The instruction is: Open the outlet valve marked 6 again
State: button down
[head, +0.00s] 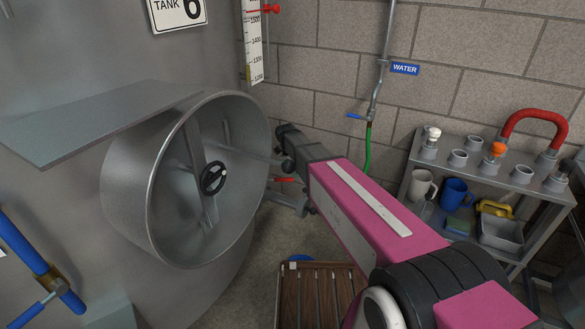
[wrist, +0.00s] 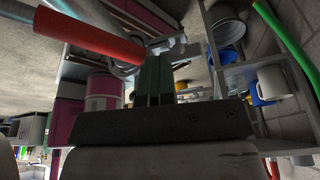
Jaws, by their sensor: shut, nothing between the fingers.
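The tank with the sign TANK 6 (head: 180,12) fills the left of the head view. A red lever handle (head: 284,180) shows low beside the tank, below my gripper, on grey pipework (head: 290,203). No mark 6 on the valve itself is readable. In the wrist view a large red handle sleeve (wrist: 90,38) on a grey bar runs in from the upper left. Its end is close to my fingertips; I cannot tell whether they touch. My gripper (head: 281,130) is shut and empty; its dark fingers also show in the wrist view (wrist: 153,66).
The round tank door (head: 170,185) with a black handwheel (head: 213,178) stands out left of my gripper. A metal shelf (head: 470,172) with fittings and mugs is at right. A slatted wooden crate (head: 318,280) is on the floor. A green hose (head: 368,148) hangs at the wall.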

jog(key=shift+s+a+m+g+y, duration=0.2)
jog(key=shift+s+m, duration=0.55)
jog(key=shift+s, duration=0.3)
jog(key=shift+s+a+m+g+y, duration=0.2)
jog(key=shift+s+m, duration=0.5)
jog(key=shift+s, duration=0.4)
jog(key=shift+s+a+m+g+y, duration=0.1)
jog(key=shift+s+m+y, duration=0.1)
jog(key=shift+s+m, duration=0.7)
jog(key=shift+s, duration=0.2)
jog(key=shift+w, duration=0.1)
jog(key=v, duration=1)
jog(key=shift+r, duration=0.4)
